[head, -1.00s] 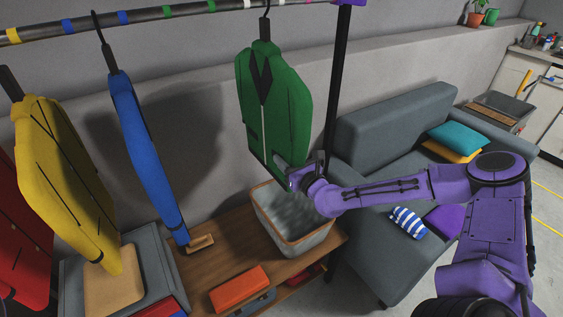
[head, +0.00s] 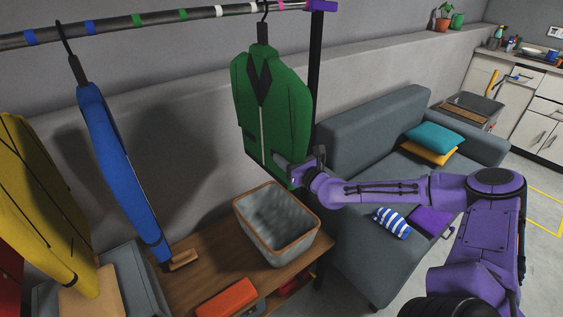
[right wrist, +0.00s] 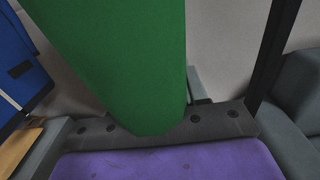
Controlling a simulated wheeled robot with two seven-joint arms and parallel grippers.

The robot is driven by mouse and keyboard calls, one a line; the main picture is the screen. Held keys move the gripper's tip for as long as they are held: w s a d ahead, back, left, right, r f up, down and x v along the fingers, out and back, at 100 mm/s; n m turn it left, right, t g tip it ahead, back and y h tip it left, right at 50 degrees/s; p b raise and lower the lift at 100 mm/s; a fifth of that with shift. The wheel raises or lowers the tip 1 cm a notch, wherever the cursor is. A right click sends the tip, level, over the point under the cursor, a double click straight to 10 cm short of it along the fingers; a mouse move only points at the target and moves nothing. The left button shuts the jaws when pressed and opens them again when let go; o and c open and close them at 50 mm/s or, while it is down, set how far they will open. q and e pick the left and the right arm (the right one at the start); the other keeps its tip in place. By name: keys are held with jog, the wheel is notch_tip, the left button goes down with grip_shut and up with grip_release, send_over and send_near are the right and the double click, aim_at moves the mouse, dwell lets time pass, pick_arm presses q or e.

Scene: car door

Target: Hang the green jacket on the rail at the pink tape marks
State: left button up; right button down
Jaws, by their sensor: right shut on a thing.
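The green jacket (head: 285,105) hangs upright from its hanger, with the hook (head: 264,10) at the rail (head: 195,14) near its right end. I cannot tell whether the hook rests on the bar. The pink tape mark (head: 281,5) is just right of the hook, and a white mark is close on its left. My right gripper (head: 287,167) is shut on the lower right part of the green jacket. In the right wrist view the green cloth (right wrist: 125,70) fills the middle and hides the fingertips. My left gripper is not in view.
A blue jacket (head: 120,170) and a yellow jacket (head: 40,200) hang to the left. A black post (head: 314,75) stands close right of the green jacket. Below are a grey bin (head: 275,230) on a wooden bench (head: 205,278) and, to the right, a grey sofa (head: 350,150).

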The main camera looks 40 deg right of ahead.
jog(key=d+b, duration=0.6)
jog(key=d, duration=0.3)
jog(key=shift+w+d+b, duration=0.15)
jog(key=shift+d+b, duration=0.2)
jog(key=shift+d, duration=0.05)
dwell(0.4)
jog(key=shift+f+b, duration=0.15)
jog(key=shift+b, duration=0.35)
jog(key=c, duration=0.5)
grip_release()
